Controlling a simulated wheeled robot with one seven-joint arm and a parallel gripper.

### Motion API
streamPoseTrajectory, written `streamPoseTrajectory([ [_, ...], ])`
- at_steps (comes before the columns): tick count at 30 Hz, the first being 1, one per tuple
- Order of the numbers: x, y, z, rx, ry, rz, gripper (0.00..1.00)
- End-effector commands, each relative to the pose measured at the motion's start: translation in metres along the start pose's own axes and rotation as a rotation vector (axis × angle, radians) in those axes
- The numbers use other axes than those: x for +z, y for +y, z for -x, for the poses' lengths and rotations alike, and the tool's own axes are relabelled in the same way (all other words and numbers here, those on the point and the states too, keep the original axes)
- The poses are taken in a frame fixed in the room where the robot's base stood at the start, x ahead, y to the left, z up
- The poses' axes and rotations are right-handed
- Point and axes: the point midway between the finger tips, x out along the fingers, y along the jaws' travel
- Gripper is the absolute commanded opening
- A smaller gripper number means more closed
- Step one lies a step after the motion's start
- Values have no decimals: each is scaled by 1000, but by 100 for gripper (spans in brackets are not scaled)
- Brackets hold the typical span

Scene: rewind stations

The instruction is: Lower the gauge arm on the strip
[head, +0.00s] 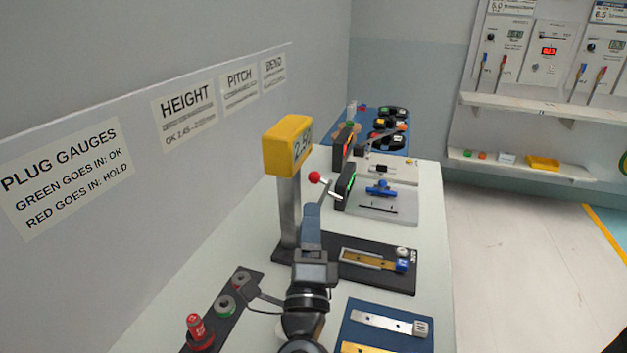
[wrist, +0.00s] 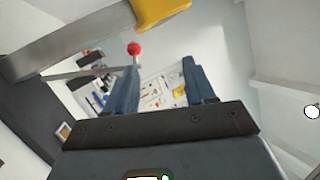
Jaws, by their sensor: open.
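The gauge has a yellow head (head: 287,145) with a display on a grey column (head: 289,212) over a black base (head: 400,277). A red ball knob (head: 315,178) on its lever sits right of the column, below the head. A strip (head: 362,260) lies in a fixture on the base, with a blue piece at its right end. My gripper (head: 312,207) is just below the knob in the head view. In the wrist view my gripper (wrist: 161,65) is open and empty. The red knob (wrist: 134,48) appears beyond the left fingertip, not between the fingers; contact cannot be told.
A dark rack (head: 225,305) with plug gauges, one red, stands at the front left. A blue tray (head: 425,340) with strips is at the front right. Other stations with a blue slide (head: 382,189) stand farther back. The left wall panel (head: 130,235) borders the bench.

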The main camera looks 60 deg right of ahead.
Motion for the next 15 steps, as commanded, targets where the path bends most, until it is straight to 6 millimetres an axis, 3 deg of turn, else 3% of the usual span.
streamPoseTrajectory([
  [1, 4, 8, -16, 13, 70, -66, 54],
  [6, 11, 30, -50, 67, 251, -227, 54],
  [15, 13, 43, -74, 105, 354, -316, 54],
])
